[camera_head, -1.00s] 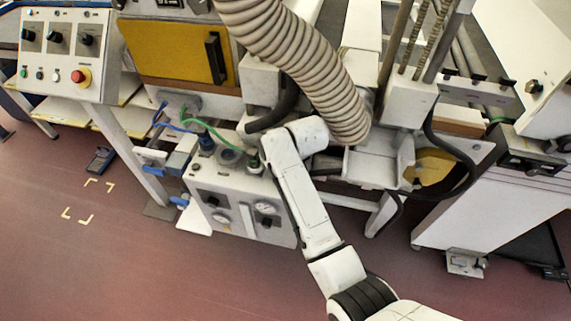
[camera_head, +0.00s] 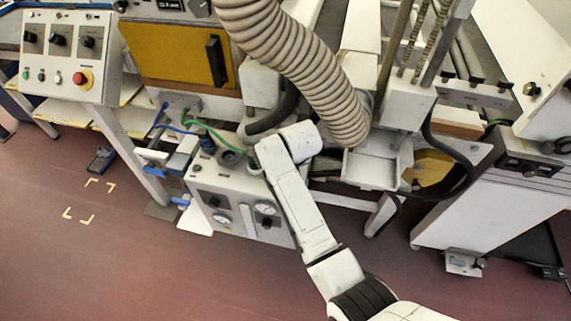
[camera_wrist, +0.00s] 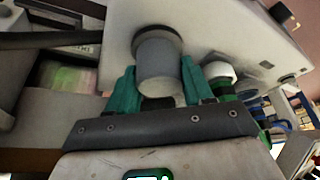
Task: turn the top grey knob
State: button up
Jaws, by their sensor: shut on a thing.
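The grey knob (camera_wrist: 158,68) is a round grey cylinder with a dark collar. It stands out from a white panel (camera_wrist: 225,40) at the top middle of the wrist view. My gripper (camera_wrist: 157,82) has teal fingers, one on each side of the knob, and is shut on it.
A white-and-green fitting (camera_wrist: 219,76) sits just right of my right finger. A ribbed hose (camera_head: 300,62) hangs close above my arm. A green cable (camera_head: 213,133) and a blue-topped fitting (camera_head: 207,144) are at the cabinet's top. The floor in front is clear.

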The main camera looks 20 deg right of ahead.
dwell(0.3)
jog(key=o, duration=1)
jog(key=shift+r, duration=0.15)
jog(key=v, duration=1)
jog(key=shift+s+r, duration=0.2)
jog(key=shift+s, duration=0.05)
jog(key=s+d+f+g, duration=0.1)
jog(key=s+d+f, duration=0.3)
jog(key=s, duration=0.4)
jog(key=s+d+f+g, duration=0.1)
jog(key=s+d+f, duration=0.3)
jog(key=s, duration=0.5)
jog(key=s+f+g, duration=0.1)
jog(key=s+f, duration=0.1)
jog(key=s, duration=1.5)
jog(key=shift+f+m, duration=0.3)
